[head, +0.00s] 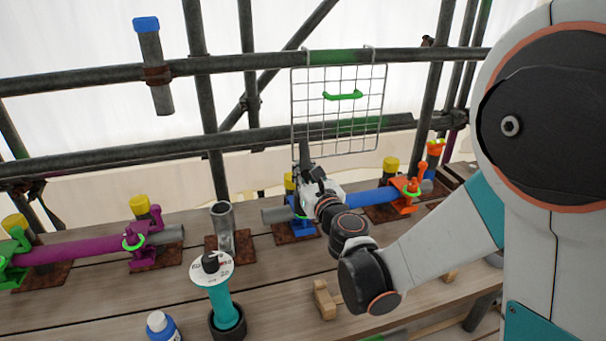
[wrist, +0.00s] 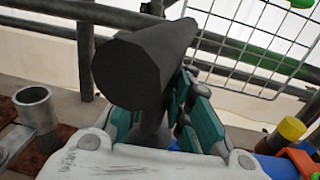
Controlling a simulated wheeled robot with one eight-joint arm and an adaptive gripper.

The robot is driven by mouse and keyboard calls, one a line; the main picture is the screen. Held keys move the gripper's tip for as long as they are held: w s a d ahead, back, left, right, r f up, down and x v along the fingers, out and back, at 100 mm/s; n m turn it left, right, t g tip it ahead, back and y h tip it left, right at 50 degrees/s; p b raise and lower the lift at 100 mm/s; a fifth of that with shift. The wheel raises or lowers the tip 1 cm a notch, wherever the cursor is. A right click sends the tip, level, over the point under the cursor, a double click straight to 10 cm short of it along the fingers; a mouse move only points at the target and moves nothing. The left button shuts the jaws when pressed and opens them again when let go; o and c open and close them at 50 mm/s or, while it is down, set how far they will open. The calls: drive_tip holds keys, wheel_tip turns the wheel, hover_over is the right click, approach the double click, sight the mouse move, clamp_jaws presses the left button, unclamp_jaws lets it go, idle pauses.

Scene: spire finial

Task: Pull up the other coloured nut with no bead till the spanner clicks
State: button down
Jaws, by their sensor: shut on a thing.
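My gripper (head: 309,178) is shut on a dark tool, apparently the spanner (head: 304,153), which stands up from the fingers. In the wrist view its thick faceted dark end (wrist: 135,72) fills the upper middle, with a thinner neck between the teal finger pads. The tool's lower end and any nut there are hidden. The orange coupler (head: 405,208) at right and purple coupler (head: 146,250) at left also show green rings. The green coupler (head: 14,250) is far left.
A wire panel (head: 345,135) hangs on the scaffold tubes behind my gripper. A grey open pipe (head: 223,222) stands left of it. A teal object with a white disc (head: 222,300) and a blue bottle (head: 161,328) are in front. A wooden block (head: 324,299) lies on the planks.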

sight(303, 151)
drive_tip(key=shift+r, duration=0.15)
drive_tip(key=shift+r+p, duration=2.75)
drive_tip(key=shift+r, duration=0.9)
